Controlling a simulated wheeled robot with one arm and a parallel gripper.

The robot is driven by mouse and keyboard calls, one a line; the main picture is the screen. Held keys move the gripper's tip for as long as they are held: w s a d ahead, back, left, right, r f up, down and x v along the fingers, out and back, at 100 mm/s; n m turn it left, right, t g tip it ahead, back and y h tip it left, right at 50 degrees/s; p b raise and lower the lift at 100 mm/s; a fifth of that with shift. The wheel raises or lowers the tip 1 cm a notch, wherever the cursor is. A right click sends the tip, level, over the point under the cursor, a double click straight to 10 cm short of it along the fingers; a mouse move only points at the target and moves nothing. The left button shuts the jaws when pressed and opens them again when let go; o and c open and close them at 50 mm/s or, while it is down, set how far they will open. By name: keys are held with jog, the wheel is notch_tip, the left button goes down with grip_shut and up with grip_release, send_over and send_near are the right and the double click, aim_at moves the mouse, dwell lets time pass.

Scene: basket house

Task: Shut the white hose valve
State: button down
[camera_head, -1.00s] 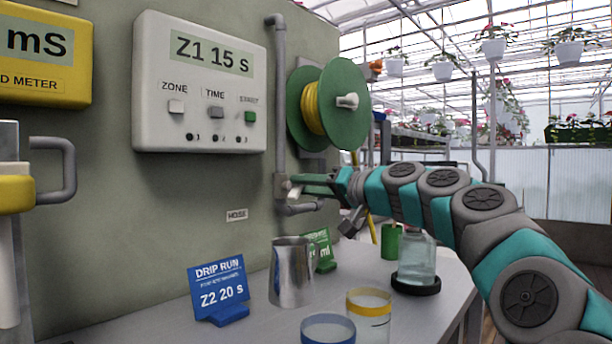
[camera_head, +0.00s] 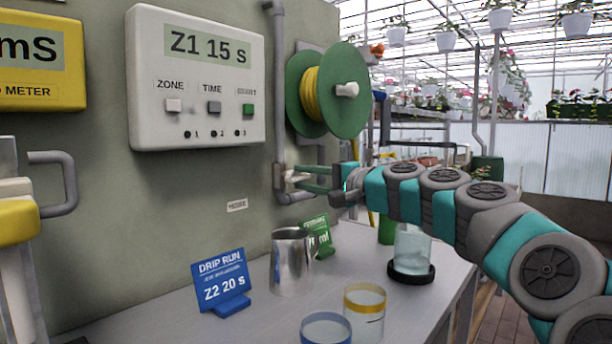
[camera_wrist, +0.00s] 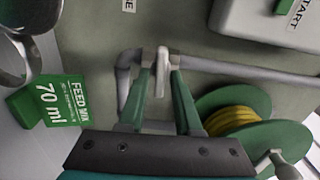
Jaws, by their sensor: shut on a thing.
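The white hose valve (camera_head: 296,178) sits low on the grey wall pipe, above the small HOSE label (camera_head: 237,205). In the wrist view its white handle (camera_wrist: 162,68) lies between the two green fingertips. My gripper (camera_head: 304,179) reaches in from the right and is shut on this handle; it also shows in the wrist view (camera_wrist: 163,80). The fingers hide part of the valve body in the head view, so the handle's exact angle is hard to tell there.
A green hose reel (camera_head: 349,90) hangs just above my gripper. A control box (camera_head: 195,80) is at the upper left. On the bench below stand a metal jug (camera_head: 291,262), a blue sign (camera_head: 221,283), a glass jar (camera_head: 411,247) and two cups.

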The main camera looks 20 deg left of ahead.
jog(key=shift+m, duration=0.4)
jog(key=c, duration=0.9)
grip_release()
jog(key=shift+d, duration=0.15)
jog(key=shift+b+v, duration=0.55)
jog(key=shift+v, duration=3.2)
